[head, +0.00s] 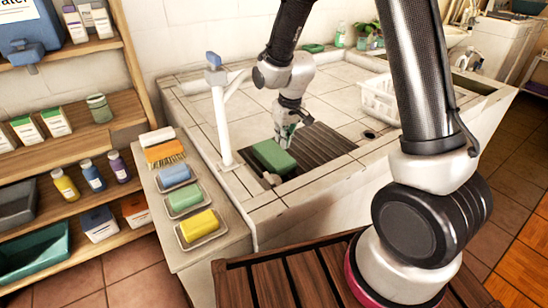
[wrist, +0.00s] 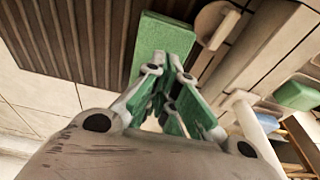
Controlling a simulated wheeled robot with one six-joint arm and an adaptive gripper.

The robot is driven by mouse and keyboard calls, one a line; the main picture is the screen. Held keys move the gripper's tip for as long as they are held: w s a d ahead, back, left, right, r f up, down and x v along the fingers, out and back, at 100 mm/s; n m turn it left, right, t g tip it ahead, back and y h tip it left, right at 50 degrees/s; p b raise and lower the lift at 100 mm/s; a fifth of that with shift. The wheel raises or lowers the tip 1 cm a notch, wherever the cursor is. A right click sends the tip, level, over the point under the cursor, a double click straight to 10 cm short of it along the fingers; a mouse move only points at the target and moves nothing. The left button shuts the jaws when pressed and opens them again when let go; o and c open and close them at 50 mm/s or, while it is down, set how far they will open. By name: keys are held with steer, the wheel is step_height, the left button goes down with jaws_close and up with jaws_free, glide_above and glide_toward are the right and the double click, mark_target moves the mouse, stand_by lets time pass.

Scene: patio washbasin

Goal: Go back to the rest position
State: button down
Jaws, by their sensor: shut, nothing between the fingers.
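My gripper (head: 289,135) hangs over the washbasin with its fingers pointing down. In the wrist view my gripper (wrist: 172,72) has its green-padded fingers closed together with nothing between them. A green block (head: 272,157) lies at the near left end of a dark slatted panel (head: 325,150) set in the tiled top. The block also shows in the wrist view (wrist: 158,35), just beyond the fingertips. I cannot tell whether the fingertips touch it.
A white post tap (head: 222,120) stands left of the block. Soap dishes with blue, green and yellow bars (head: 199,225) line the left ledge. A wooden slatted surface (head: 290,280) lies in front.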

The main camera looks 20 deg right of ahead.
steer(key=shift+r, duration=0.85)
steer(key=s+d+r+m, duration=0.1)
steer(key=s+d+r, duration=0.4)
steer(key=s+r, duration=0.2)
steer(key=s+d+r+m+t, duration=0.1)
steer(key=s+d+r, duration=0.4)
steer(key=s+r, duration=0.3)
steer(key=s+d+r+m+t, duration=0.1)
steer(key=s+d+r, duration=0.3)
steer(key=s+r, duration=0.3)
steer(key=s, duration=0.4)
steer(key=shift+s+d+r+m+h, duration=0.15)
steer(key=shift+d+m+h, duration=0.15)
steer(key=shift+d, duration=0.1)
